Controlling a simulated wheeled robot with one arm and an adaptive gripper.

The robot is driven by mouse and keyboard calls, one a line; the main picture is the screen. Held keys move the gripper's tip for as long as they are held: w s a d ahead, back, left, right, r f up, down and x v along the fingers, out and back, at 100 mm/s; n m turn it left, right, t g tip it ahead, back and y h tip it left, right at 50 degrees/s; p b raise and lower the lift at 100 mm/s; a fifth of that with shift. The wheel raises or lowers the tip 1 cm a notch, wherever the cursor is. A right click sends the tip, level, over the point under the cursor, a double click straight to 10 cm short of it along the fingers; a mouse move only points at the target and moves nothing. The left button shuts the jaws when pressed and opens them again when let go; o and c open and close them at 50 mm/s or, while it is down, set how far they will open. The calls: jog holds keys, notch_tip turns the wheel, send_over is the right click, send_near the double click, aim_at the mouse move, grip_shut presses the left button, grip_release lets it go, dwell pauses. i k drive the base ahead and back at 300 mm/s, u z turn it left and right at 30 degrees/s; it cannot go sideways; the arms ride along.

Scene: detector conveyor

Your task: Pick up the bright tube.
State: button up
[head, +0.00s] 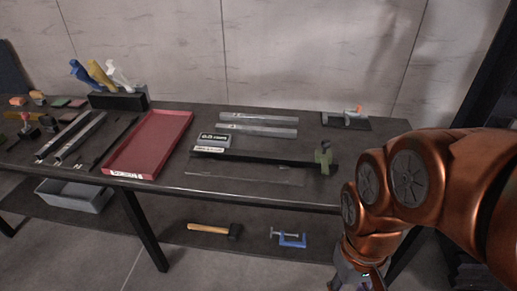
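Two bright silvery tubes lie side by side at the back middle of the dark table in the head view: a far tube (258,118) and a near tube (258,131). Two more grey tubes lie slanted at the left, one (62,136) beside the other (80,138). I cannot tell which one is the bright tube. My gripper (358,283) is low at the bottom edge, below my copper-coloured arm and well apart from the tubes. Its fingers are mostly cut off, so their state is unclear.
A red tray (183,130) lies left of the middle. A counter display (214,141) and a long black bar (250,157) with a green clamp (324,157) lie in front of the tubes. A hammer (214,230) and a blue clamp (291,240) are on the lower shelf.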

aim_at(237, 129)
jog(key=u, duration=1.65)
jog(key=i, duration=1.7)
jog(key=z, duration=0.8)
jog(key=i, duration=0.35)
jog(key=z, duration=0.15)
